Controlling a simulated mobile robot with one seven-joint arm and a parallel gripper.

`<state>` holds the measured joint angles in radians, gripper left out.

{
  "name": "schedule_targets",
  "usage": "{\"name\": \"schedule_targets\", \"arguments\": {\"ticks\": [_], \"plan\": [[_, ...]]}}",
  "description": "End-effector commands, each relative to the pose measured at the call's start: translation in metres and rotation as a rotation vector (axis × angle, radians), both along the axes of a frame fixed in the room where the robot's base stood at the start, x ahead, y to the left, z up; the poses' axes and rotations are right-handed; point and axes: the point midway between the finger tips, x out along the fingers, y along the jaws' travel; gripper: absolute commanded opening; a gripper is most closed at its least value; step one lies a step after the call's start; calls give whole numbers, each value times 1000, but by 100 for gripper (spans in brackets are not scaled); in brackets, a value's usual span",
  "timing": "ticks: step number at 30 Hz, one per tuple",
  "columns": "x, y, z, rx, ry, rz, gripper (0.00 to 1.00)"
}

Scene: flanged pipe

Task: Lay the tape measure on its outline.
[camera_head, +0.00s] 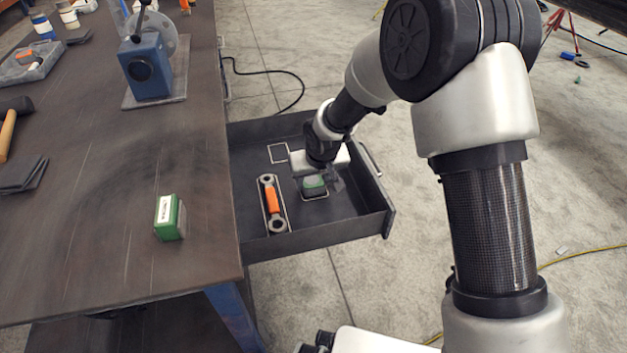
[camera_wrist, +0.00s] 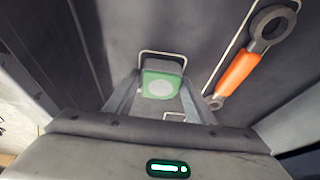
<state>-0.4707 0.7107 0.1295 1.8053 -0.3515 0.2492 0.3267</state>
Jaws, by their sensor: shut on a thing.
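The tape measure, green and grey, is between my gripper's fingers over the drawer floor in the head view (camera_head: 314,184). In the wrist view the tape measure (camera_wrist: 160,86) shows a pale round face. My gripper (camera_head: 322,178) is shut on it, with a finger at each side in the wrist view (camera_wrist: 158,100). A pale outline (camera_head: 314,199) shows along the tape measure's near side in the head view; its rounded end (camera_wrist: 162,52) shows past the tape measure in the wrist view. The rest is hidden. I cannot tell whether the tape measure touches the floor.
An orange-handled wrench (camera_head: 272,203) lies in its outline to the left in the open drawer (camera_head: 340,225). A small empty square outline (camera_head: 278,152) lies farther back. A green box (camera_head: 169,217) stands on the bench. The drawer walls surround my gripper closely.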

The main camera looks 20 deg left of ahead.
Motion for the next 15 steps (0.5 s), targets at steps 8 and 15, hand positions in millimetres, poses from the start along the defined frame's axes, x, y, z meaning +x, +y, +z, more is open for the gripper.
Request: {"name": "schedule_targets", "arguments": {"ticks": [8, 15], "plan": [[0, 0, -3, 0, 0, 0, 68], [0, 0, -1, 0, 0, 0, 68]]}}
